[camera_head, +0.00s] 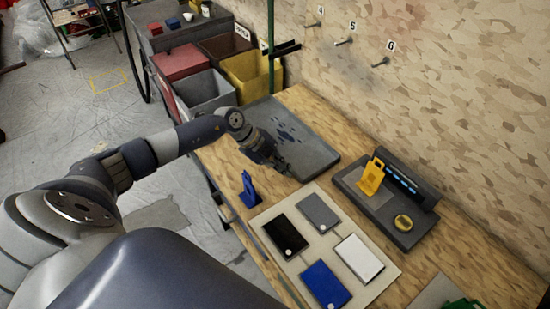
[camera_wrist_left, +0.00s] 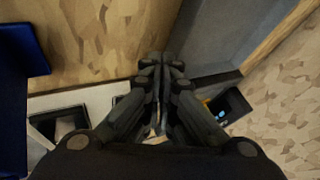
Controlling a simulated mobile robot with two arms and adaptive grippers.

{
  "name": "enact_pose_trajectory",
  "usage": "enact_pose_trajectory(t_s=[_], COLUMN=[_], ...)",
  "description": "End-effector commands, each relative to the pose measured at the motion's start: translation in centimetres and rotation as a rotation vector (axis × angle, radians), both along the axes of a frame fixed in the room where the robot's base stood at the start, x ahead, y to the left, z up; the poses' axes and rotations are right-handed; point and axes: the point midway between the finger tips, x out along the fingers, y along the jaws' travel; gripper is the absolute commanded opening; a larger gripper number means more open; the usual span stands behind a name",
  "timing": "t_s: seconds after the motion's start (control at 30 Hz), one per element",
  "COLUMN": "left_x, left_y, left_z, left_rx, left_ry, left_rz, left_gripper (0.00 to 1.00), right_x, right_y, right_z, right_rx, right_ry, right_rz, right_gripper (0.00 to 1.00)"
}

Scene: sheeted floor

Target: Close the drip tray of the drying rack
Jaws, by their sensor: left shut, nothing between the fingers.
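A flat grey tray (camera_head: 310,147) with dark blue wet-looking spots lies on the wooden bench near the wall; it looks like the drip tray. In the left wrist view a grey, rimmed surface (camera_wrist_left: 225,28), seemingly the same tray, is at the upper right. My left gripper (camera_head: 284,169) is at the tray's near edge; I cannot tell whether it touches. It is shut and empty, and its closed fingers (camera_wrist_left: 164,62) show in the left wrist view. A green post (camera_head: 271,45) with a dark bar stands behind the tray; I cannot tell whether it is the drying rack. My right gripper is out of view.
A light board (camera_head: 318,241) with several coloured plates lies in front. A dark grey device (camera_head: 405,225) with a yellow holder (camera_head: 371,177) is to the right. Grey, red and yellow bins (camera_head: 252,75) stand behind.

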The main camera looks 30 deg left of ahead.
Motion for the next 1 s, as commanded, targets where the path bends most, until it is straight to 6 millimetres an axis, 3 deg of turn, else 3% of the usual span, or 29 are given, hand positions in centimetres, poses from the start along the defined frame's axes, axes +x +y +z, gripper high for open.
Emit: enact_pose_trajectory(t_s=[0.23, 0.73, 0.87, 1.0], left_x=[0.7, 1.2, 2.8, 5.6], left_y=[-1.2, -1.5, -2.1, -3.3], left_z=[-1.7, -2.0, -2.1, -2.2], left_rx=[0.000, 0.000, -0.002, -0.004], left_ry=[-0.001, -0.002, -0.004, -0.006], left_rz=[0.000, 0.000, 0.000, 0.001], left_gripper=[0.00, 0.00, 0.00, 0.00], right_x=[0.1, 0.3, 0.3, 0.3], right_y=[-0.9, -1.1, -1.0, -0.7], right_z=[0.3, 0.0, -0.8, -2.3], right_rx=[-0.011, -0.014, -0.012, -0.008], right_ry=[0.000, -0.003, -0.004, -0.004], right_rz=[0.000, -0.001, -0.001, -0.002], right_gripper=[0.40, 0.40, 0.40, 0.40])
